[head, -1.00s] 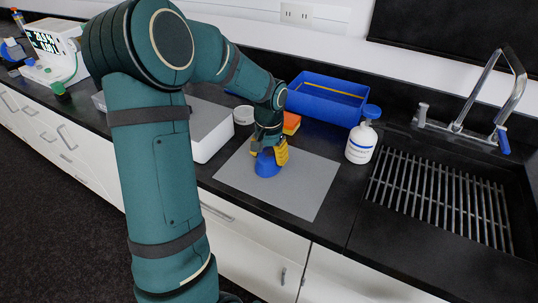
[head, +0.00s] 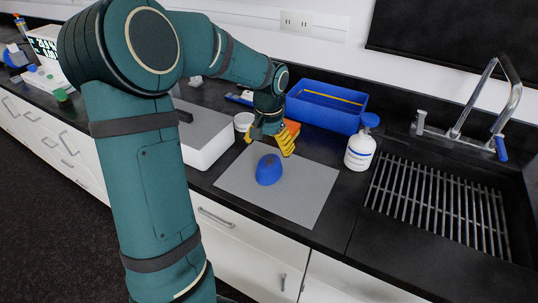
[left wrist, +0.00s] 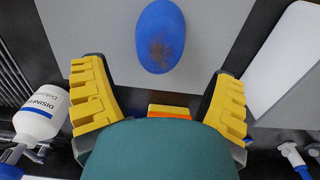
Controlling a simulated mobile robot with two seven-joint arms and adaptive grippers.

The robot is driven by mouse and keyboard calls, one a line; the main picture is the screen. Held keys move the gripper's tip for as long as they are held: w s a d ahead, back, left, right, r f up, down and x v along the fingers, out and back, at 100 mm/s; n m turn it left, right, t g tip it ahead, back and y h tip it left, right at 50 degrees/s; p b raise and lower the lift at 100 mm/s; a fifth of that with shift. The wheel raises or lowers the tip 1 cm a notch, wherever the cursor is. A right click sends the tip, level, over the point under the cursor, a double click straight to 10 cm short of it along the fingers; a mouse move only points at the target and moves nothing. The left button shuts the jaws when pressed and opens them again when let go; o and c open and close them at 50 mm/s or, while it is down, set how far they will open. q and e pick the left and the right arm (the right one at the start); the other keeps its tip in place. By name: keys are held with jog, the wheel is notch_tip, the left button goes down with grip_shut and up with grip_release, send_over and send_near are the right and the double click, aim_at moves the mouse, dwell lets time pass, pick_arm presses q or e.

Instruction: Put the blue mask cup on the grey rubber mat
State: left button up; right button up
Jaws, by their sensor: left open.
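The blue mask cup (head: 269,169) rests on the grey rubber mat (head: 302,196), left of the mat's middle. In the left wrist view the cup (left wrist: 160,36) shows a brown smudge on its surface, with the mat (left wrist: 95,28) around it. My left gripper (head: 271,140) is open and empty, above the far edge of the mat and behind the cup, apart from it. Its yellow fingers (left wrist: 160,103) stand wide apart in the left wrist view, with the cup beyond them. My right gripper is not in view.
A white disinfectant bottle (head: 360,147) with a blue cap stands right of the mat. A blue bin (head: 324,109) and an orange item (head: 291,127) are behind it. A white box (head: 205,140) is at the left. A sink with a grate (head: 435,205) is at the right.

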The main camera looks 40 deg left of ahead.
aim_at(269, 161)
pick_arm(q)
notch_tip(269, 161, up, 6)
jog(key=shift+f+p, duration=0.15)
jog(key=shift+p, duration=0.3)
